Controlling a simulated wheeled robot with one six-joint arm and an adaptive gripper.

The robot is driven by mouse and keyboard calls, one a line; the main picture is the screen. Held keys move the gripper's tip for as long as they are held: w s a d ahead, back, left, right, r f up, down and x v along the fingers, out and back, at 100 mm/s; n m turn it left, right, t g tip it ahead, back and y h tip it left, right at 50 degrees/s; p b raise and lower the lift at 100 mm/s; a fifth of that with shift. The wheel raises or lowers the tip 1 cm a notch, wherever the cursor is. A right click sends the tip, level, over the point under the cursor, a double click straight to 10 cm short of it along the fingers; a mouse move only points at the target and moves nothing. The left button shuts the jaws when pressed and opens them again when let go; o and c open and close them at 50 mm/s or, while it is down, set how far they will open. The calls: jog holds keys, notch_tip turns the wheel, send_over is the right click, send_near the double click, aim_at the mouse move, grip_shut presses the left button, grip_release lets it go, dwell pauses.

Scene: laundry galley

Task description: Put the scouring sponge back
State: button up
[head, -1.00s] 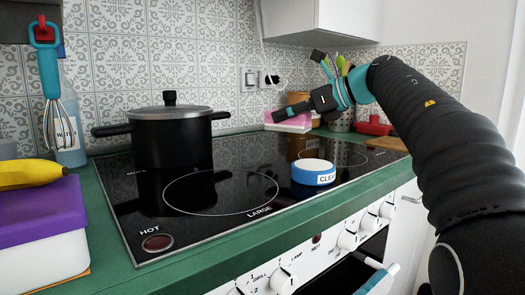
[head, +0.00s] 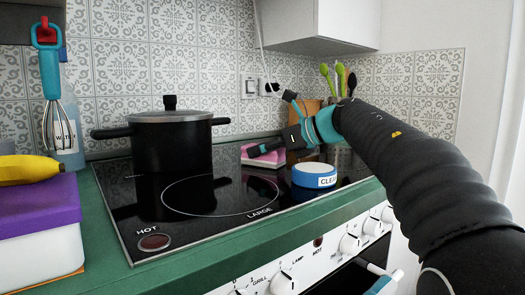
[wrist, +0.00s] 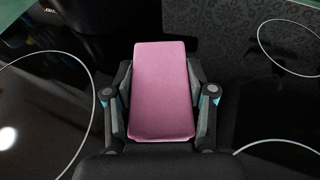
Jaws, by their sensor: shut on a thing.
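The scouring sponge (head: 260,158) is a flat pink block with a paler lower layer in the head view. My gripper (head: 270,148) is shut on it and holds it over the back right part of the black hob. In the wrist view the sponge (wrist: 161,90) fills the space between the two fingers, with its pink face showing and its long side pointing away from me. Dark hob glass lies beneath it. I cannot tell how high above the glass it is. The fingers partly hide it in the head view.
A black lidded pot (head: 171,138) stands at the hob's back left. A blue-and-white round tin (head: 314,176) sits on the hob, right of the sponge. A utensil holder (head: 338,153) is behind my arm. A purple-lidded box (head: 40,218) bears a banana (head: 28,170). The hob's front middle is clear.

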jog(key=shift+f, duration=0.15)
jog(key=o, duration=1)
jog(key=shift+s+d+r, duration=0.1)
jog(key=shift+d+r, duration=0.1)
jog(key=shift+r, duration=0.05)
jog(key=v, duration=1.1)
jog(key=shift+s+d+r+p, duration=0.1)
jog(key=shift+d+r+p, duration=0.05)
jog(key=shift+d+p, duration=0.15)
jog(key=shift+a, duration=0.1)
